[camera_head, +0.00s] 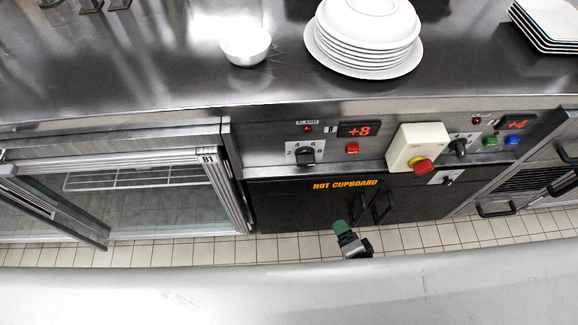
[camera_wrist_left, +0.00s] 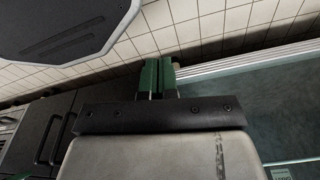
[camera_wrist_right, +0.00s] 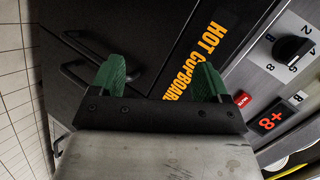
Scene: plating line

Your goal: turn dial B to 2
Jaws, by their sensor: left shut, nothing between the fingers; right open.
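A dial (camera_head: 306,155) with a black knob sits on the hot cupboard's control panel, with 2, 4, 6 and 8 printed around it. The small label beside it looks like B, and its red display (camera_head: 360,130) reads +8. The dial also shows at the upper right of the right wrist view (camera_wrist_right: 291,48). In the right wrist view the right gripper (camera_wrist_right: 160,80) is open and empty. My left gripper (camera_wrist_left: 158,76) is shut and empty.
A second dial (camera_head: 460,147) and a +4 display (camera_head: 516,123) are further right. A cream switch box with a red knob (camera_head: 418,148) juts out between the dials. Plates (camera_head: 365,35) and a bowl (camera_head: 245,46) stand on the counter above. A glass door (camera_head: 60,205) stands open at left.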

